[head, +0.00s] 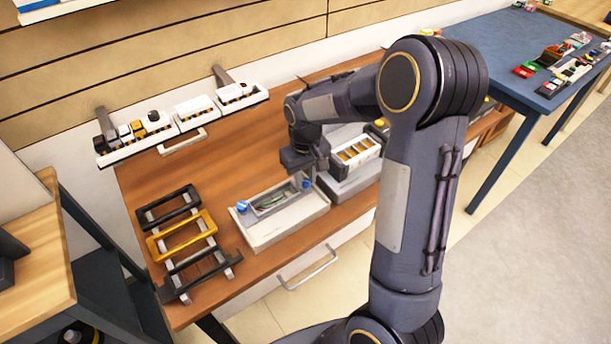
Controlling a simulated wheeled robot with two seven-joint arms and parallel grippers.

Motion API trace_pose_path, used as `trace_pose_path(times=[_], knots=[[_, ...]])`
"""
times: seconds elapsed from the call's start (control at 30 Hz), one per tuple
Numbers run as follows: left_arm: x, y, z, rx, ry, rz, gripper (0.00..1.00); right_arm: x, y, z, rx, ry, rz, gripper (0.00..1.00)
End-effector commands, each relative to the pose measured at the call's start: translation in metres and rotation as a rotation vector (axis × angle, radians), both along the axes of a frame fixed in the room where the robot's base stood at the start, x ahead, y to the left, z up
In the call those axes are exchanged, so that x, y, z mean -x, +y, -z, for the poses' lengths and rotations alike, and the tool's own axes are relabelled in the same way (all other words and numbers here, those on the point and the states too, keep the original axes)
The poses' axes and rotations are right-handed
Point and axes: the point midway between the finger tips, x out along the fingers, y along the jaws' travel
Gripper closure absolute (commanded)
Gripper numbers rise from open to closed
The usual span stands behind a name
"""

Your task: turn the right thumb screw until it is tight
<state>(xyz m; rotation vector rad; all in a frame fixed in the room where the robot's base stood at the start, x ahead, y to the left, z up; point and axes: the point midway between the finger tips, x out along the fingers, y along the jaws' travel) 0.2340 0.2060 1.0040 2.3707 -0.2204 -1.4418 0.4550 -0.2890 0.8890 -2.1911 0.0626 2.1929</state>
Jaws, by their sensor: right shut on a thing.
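A pale grey tray-like fixture (288,231) lies on the brown workbench, with a grey part and something greenish in its middle. A blue thumb screw (242,206) stands at its left end. The right thumb screw (306,184), also blue, is at its right end and is partly covered by my right gripper (308,178). The gripper points down over the right screw and is shut on it; the fingers are small and dark, so the exact grip is hard to see. My left gripper is out of view.
A rack with black and yellow handles (182,238) stands left of the fixture. White bins (195,110) line the back edge, and a white box (353,150) with orange items stands to the right. My arm hides part of the bench. A blue table (500,50) is farther right.

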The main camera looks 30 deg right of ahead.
Motion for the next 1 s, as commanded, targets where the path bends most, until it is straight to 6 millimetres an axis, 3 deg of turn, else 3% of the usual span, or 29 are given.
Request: trace_pose_path(times=[0.33,0.83,0.87,1.0], knots=[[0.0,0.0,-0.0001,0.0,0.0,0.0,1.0,-0.0012,-0.0005,-0.0013,0.001,-0.004,0.125,0.99],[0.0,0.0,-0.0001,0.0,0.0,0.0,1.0,-0.0014,-0.0005,-0.0013,0.0,-0.005,0.143,0.99],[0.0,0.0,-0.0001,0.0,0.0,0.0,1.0,-0.0014,-0.0005,-0.0013,0.0,-0.005,0.143,0.75],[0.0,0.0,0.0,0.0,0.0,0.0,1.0,-0.001,-0.0004,-0.001,0.0,-0.004,0.142,0.56]])
